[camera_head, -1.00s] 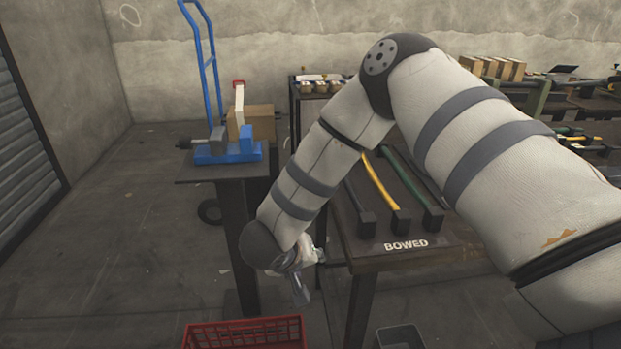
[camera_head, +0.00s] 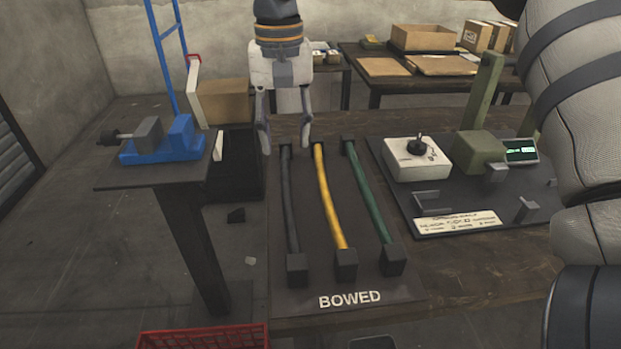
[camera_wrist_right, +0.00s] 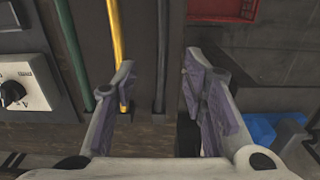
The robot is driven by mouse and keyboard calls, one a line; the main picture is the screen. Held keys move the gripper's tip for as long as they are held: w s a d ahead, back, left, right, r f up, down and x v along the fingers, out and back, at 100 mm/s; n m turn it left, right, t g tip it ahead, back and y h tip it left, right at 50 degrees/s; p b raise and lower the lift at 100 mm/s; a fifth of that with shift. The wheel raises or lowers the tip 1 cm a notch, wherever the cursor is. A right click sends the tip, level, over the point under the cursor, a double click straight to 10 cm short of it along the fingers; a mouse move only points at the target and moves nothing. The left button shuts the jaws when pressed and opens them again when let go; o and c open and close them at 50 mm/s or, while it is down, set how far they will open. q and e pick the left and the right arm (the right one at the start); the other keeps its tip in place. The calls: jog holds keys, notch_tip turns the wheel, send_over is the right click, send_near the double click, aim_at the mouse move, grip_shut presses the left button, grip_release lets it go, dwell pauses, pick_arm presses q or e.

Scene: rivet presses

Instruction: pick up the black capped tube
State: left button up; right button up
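The black capped tube (camera_head: 290,205) lies on the dark board marked BOWED, left of a yellow tube (camera_head: 330,205) and a green tube (camera_head: 370,195). Square dark blocks sit at the tube ends. My right gripper (camera_head: 286,148) is open and empty at the far end of the black tube, fingers pointing down on either side of its line. In the right wrist view the black tube (camera_wrist_right: 162,50) shows between the open fingers (camera_wrist_right: 157,72). Whether the fingers touch anything is unclear. My left gripper is in neither current view.
A side stand with a blue vise (camera_head: 165,142) is left of the table. A panel with a white knob box (camera_head: 417,158) and green post (camera_head: 485,95) is at right. A red crate (camera_head: 205,337) is on the floor in front.

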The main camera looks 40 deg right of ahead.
aim_at(290, 189)
jog(key=f, duration=0.8)
jog(key=s+f, duration=0.1)
jog(key=f, duration=0.3)
jog(key=shift+a, duration=0.2)
jog(key=shift+r, duration=0.1)
grip_shut()
